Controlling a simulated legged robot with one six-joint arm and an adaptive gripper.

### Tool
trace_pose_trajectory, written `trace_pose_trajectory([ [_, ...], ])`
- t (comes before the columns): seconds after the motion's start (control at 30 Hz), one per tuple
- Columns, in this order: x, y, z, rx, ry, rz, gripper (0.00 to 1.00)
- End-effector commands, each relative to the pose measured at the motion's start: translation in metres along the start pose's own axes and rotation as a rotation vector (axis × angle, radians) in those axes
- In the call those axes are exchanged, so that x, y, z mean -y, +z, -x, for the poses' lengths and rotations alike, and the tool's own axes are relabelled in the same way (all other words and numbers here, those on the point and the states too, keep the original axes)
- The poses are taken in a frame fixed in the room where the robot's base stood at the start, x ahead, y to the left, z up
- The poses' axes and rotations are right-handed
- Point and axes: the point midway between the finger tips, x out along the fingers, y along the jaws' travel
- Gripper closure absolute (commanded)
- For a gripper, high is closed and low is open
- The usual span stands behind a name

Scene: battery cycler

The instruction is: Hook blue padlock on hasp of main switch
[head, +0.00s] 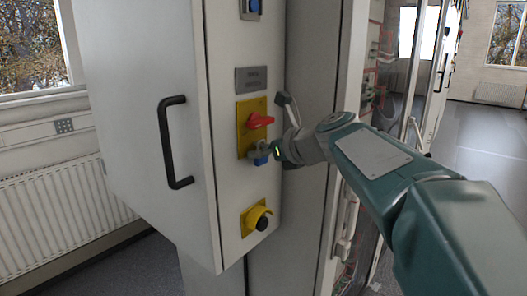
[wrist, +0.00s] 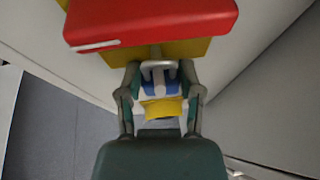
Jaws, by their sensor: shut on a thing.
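The main switch has a red handle (head: 260,120) on a yellow plate (head: 242,113) on the cabinet front. The red handle (wrist: 150,22) fills the top of the wrist view. The blue padlock (head: 260,160) is just below the switch. In the wrist view the padlock (wrist: 152,88) sits between my two fingers, its grey metal shackle (wrist: 158,66) pointing up toward the switch. My gripper (head: 271,154) is shut on the padlock; its fingers (wrist: 160,92) flank the body. The shackle is beside a grey part below the handle; I cannot tell whether it passes through the hasp.
A black door handle (head: 172,142) stands out to the left. A grey label plate (head: 251,80) is above the switch.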

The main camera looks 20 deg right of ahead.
Motion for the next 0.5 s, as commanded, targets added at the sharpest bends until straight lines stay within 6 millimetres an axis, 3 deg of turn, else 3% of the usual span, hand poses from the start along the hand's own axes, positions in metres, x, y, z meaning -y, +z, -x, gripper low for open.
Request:
trace_pose_trajectory([
  [0.27, -0.0004, -0.0025, -0.0024, -0.005, 0.003, -0.003, 1.00],
  [0.3, -0.0004, -0.0025, -0.0024, -0.005, 0.003, -0.003, 0.48],
  [0.37, -0.0005, -0.0025, -0.0025, -0.005, 0.003, -0.003, 0.21],
  [0.4, -0.0006, -0.0023, -0.0024, -0.005, 0.003, -0.002, 0.12],
  [0.5, -0.0003, -0.0019, -0.0018, -0.004, 0.003, -0.002, 0.12],
])
